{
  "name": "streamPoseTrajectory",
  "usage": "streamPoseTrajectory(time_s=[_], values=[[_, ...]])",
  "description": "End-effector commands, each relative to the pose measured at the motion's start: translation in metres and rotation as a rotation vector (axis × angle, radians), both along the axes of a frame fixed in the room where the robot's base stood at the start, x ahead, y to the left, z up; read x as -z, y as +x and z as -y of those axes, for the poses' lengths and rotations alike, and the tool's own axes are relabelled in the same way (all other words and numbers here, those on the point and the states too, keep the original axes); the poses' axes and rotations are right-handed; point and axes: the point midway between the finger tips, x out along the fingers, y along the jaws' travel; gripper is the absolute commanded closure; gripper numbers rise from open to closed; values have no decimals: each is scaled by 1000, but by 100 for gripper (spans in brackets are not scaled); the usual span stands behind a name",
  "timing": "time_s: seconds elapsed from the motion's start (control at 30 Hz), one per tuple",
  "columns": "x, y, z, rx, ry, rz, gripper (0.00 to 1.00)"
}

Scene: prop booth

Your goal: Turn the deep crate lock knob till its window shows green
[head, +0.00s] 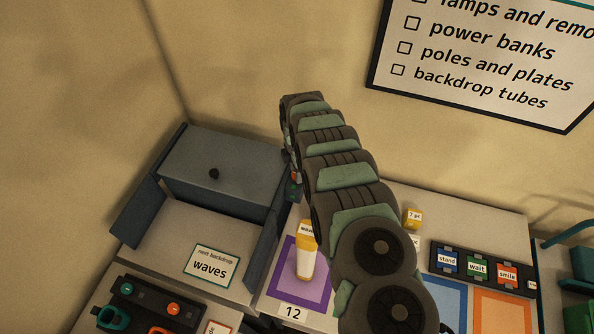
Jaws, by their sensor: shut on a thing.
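A blue-grey crate (145,222) stands at the left with its front side open; I take it for the deep crate. My arm reaches away from the lower right to the crate's back right corner. My gripper (287,157) is a small dark part below the arm's far end, mostly hidden. It is shut, seemingly on the lock knob there, which is hidden. A small red and green patch (296,187) shows just below; I cannot tell if it is the lock window.
A yellow-and-white tube (306,258) stands on a purple square, close to my arm. A dark rack of labelled blocks (480,270) is at the right. A dark tray (150,306) lies at lower left.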

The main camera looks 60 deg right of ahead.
Motion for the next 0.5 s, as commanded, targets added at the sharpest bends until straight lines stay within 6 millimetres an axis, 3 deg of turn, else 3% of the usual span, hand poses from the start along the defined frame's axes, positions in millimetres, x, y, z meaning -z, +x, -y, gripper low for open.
streamPoseTrajectory(time_s=[0.03, 0.07, 0.3, 0.5], values=[[0, 0, 0, 0, 0, 0, 100], [0, 0, 0, 0, 0, 0, 64], [0, 0, 0, 1, 0, 0, 44], [0, 0, 0, 1, 0, 0, 44]])
